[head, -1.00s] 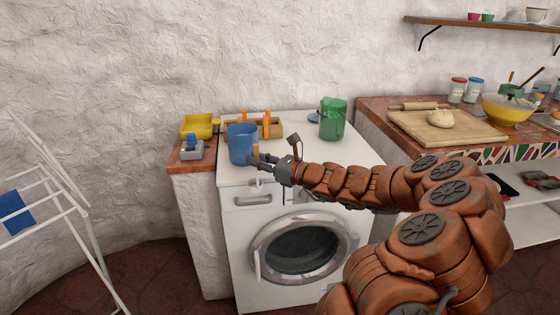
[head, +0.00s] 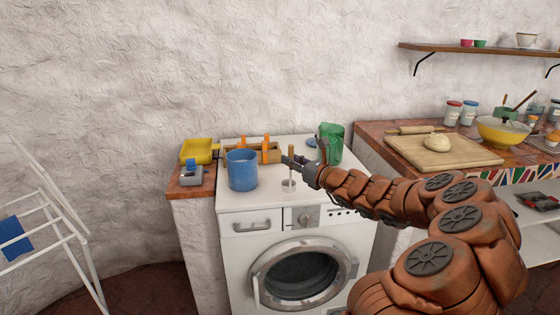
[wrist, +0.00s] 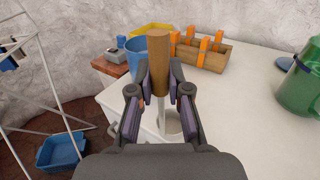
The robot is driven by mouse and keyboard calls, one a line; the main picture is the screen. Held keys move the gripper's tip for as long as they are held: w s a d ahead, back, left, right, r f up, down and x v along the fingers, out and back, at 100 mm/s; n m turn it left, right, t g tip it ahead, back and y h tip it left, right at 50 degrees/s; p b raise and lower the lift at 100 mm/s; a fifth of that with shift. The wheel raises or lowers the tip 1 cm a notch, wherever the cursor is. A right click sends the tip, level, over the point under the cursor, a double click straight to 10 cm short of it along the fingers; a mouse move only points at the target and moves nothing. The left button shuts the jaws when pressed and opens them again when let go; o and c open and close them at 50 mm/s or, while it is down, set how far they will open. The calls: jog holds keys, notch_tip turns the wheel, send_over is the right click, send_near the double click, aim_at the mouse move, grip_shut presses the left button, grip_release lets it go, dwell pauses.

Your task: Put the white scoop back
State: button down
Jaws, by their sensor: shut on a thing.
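The white scoop has a wooden handle (wrist: 158,62) and a pale cup (wrist: 171,124) hanging below it. My gripper (head: 300,166) is shut on the handle, which stands between the two fingers in the wrist view. In the head view the scoop (head: 289,184) hangs upright over the front part of the white washing machine top (head: 262,198). I cannot tell whether its cup touches the top. A blue container (head: 241,170) stands just left of the scoop, apart from it; it also shows in the wrist view (wrist: 136,48), partly hidden by the handle.
A wooden box with orange-handled things (head: 271,156) stands behind the blue container. A green jug (head: 332,143) stands behind my gripper, with a blue lid (wrist: 285,63) nearby. A yellow tray (head: 200,150) and a grey-blue item (head: 191,175) are at left.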

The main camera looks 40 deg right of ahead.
jog(key=w+d+f+p, duration=0.1)
jog(key=w+f, duration=0.3)
jog(key=w, duration=0.5)
jog(key=shift+d+f+p, duration=0.15)
jog(key=shift+d+p, duration=0.2)
jog(key=shift+d, duration=0.35)
jog(key=shift+f, duration=0.1)
jog(key=c, duration=1.1)
grip_release()
jog(key=s, duration=0.4)
jog(key=s+d+b, duration=0.1)
jog(key=s, duration=0.7)
jog(key=shift+d, duration=0.3)
